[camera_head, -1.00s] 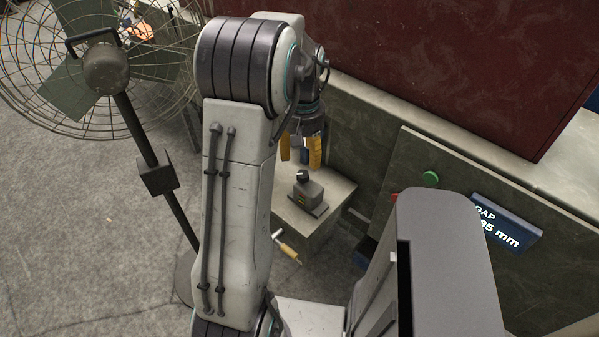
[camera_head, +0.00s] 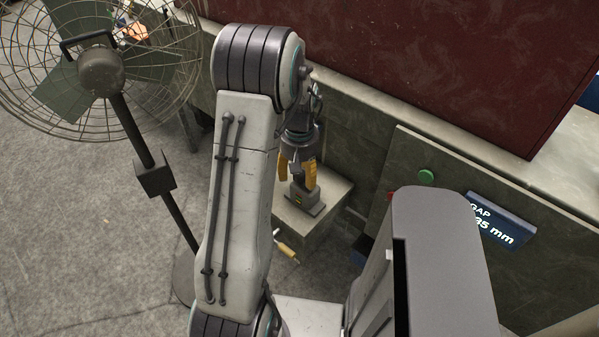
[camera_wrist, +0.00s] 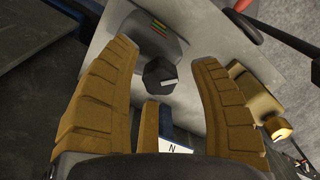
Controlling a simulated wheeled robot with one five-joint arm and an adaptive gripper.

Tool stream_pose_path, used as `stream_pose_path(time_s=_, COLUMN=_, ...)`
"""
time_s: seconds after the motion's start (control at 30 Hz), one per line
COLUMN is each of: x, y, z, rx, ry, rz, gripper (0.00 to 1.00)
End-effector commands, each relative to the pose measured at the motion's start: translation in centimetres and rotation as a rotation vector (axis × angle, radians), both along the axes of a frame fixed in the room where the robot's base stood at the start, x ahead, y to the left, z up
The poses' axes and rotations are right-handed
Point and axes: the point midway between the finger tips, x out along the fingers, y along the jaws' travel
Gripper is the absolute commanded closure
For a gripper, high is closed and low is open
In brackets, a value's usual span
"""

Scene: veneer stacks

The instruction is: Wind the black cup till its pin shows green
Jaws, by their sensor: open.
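The black cup (camera_wrist: 160,76) shows in the wrist view as a dark faceted knob with a pale line on its top. My gripper (camera_wrist: 163,58) is open, with yellow fingers on both sides of the cup and clear gaps between. In the head view my gripper (camera_head: 297,178) is down at the housing (camera_head: 305,201), and the fingers hide the cup.
The housing stands on a pale block (camera_head: 325,208). A crank with a tan handle (camera_head: 287,250) sticks out at the block's front. A caged fan (camera_head: 100,70) stands left.

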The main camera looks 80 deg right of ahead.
Motion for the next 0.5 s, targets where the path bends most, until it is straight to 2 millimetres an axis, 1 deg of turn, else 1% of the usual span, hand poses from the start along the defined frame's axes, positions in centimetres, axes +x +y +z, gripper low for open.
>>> stream_pose_path(time_s=0.2, x=0.01, y=0.01, z=0.0, rx=0.0, ry=0.0, rz=0.0, gripper=0.43)
stream_pose_path(time_s=0.5, x=0.01, y=0.01, z=0.03, rx=0.0, ry=0.0, rz=0.0, gripper=0.7)
